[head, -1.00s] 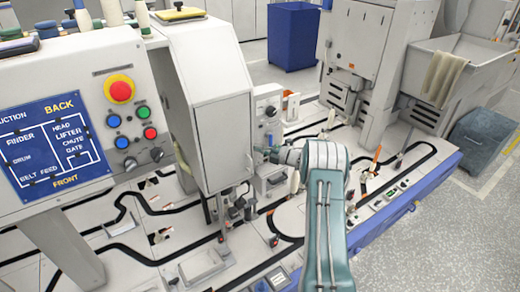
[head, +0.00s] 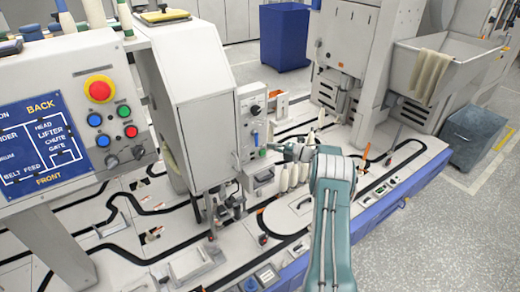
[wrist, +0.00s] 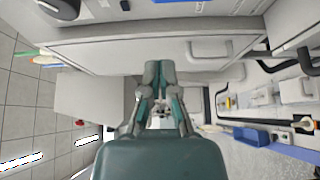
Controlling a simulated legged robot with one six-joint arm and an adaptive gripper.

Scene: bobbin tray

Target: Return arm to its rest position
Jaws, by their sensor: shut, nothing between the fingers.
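My arm (head: 330,210) rises from the bottom of the head view, teal with a pale jointed elbow. Its far part points left, toward the machine's front panel. My gripper (head: 273,147) is small there, and its fingers are hard to make out. In the wrist view my gripper (wrist: 159,68) shows with its two teal fingers together at the tips and nothing between them. A pale machine panel with a handle (wrist: 205,49) lies beyond the fingertips; I cannot tell the gap.
A control box with a red button (head: 99,88) stands at the left. White bobbins (head: 291,176) stand on the machine bed beside my arm. A black belt track (head: 110,195) winds over the bed. A blue bin (head: 285,38) is behind. Speckled floor (head: 440,240) is open at the right.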

